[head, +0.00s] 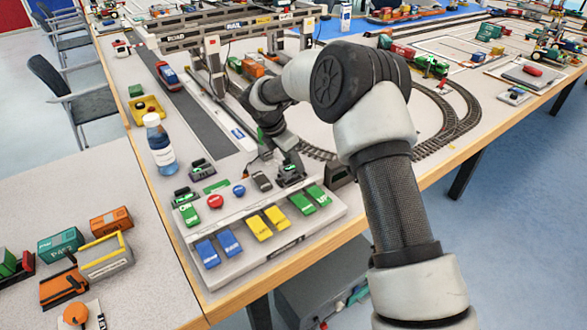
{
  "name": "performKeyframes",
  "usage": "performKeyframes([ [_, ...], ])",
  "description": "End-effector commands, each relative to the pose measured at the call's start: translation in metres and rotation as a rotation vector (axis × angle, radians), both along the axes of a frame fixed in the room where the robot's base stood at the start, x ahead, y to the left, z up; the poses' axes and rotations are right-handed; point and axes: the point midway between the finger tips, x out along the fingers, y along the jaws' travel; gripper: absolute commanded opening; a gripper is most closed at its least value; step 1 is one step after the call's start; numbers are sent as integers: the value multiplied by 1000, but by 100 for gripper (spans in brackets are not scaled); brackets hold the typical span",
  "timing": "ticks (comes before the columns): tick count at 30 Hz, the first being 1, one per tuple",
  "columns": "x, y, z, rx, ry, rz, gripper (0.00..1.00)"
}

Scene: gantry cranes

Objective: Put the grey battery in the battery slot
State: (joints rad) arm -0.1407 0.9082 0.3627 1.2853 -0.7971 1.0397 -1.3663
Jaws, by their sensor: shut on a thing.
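My gripper (289,163) points down just behind the control panel, low over a small black holder with green marks (291,177). It is shut on a small dark thing, mostly hidden by the fingers, which looks like the grey battery; its outline is not clear. The black holder looks like a battery slot; I cannot tell whether the held thing touches it. A dark grey block (262,182) lies just left of the gripper, apart from it. Two similar black holders with green parts (201,168) (187,196) stand farther left.
The control panel (318,226) has blue, yellow, green and red buttons. A bottle (160,146) and a yellow bin (147,110) stand left. Gantry cranes (215,65) and a curved track (458,115) are behind. Toy containers (62,244) lie at lower left.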

Motion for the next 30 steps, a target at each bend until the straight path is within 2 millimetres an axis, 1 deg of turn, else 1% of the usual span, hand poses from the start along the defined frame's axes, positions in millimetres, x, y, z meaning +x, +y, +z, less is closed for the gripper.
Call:
performKeyframes([
  [1, 0, 0, -13, 0, 2, 0, 7],
  [4, 0, 0, -23, -1, 1, 0, 7],
  [11, 0, 0, -23, -1, -1, -1, 7],
  [15, 0, 0, -27, -1, -1, 0, 7],
  [16, 0, 0, -27, -1, 1, 0, 36],
  [19, 0, 0, -27, -1, 1, 0, 53],
  [27, 0, 0, -27, -1, 1, 0, 53],
  [30, -1, 1, -20, 0, 0, 0, 53],
])
